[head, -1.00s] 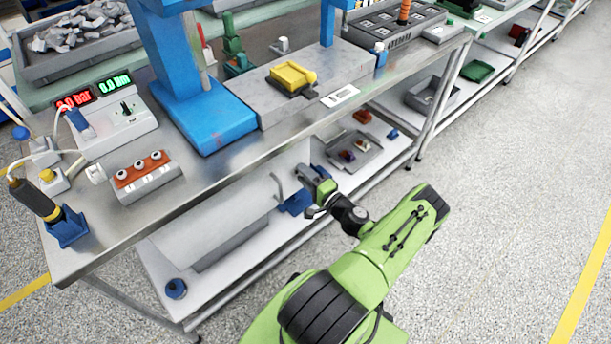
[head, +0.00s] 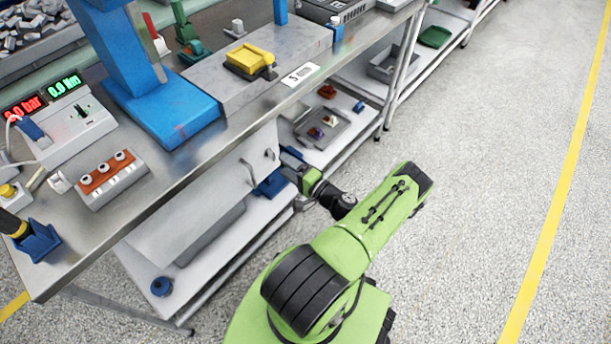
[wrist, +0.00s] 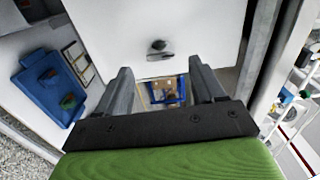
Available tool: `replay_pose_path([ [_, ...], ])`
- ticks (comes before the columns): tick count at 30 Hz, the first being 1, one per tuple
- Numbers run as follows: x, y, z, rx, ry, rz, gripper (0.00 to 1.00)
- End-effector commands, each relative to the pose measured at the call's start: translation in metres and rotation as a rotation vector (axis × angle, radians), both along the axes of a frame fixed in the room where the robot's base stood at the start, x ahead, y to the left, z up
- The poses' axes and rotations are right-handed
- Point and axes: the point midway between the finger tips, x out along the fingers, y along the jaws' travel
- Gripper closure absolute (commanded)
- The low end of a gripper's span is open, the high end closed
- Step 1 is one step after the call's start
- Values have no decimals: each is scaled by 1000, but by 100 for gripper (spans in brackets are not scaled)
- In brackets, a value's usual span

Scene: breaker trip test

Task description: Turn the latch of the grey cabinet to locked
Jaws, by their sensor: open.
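The grey cabinet (head: 205,205) stands on the lower shelf under the bench, with a bar handle (head: 248,172) on its pale front. Its small latch (head: 269,154) is near the right end of that front. In the wrist view the latch (wrist: 159,50) is a dark knob with a short lever lying roughly crosswise on the pale door (wrist: 145,20). My gripper (head: 291,164) is beside the cabinet's right end. In the wrist view my gripper (wrist: 163,78) is open, with the latch beyond and between its fingertips, apart from them. Nothing is held.
A blue bin (head: 270,184) lies close below my gripper. A grey tray (head: 330,128) with small parts sits farther along the shelf. The bench edge (head: 225,133) overhangs the cabinet. The floor (head: 480,170) to the right is clear.

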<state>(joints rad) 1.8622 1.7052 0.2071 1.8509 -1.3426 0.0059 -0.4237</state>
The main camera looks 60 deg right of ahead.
Motion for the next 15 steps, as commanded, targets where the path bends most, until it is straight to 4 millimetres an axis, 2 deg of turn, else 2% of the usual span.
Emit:
replay_pose_path([
  [3,-35,7,3,1,1,-5,32],
  [9,-83,18,2,0,-1,-3,32],
  [15,-102,23,1,0,-1,1,32],
])
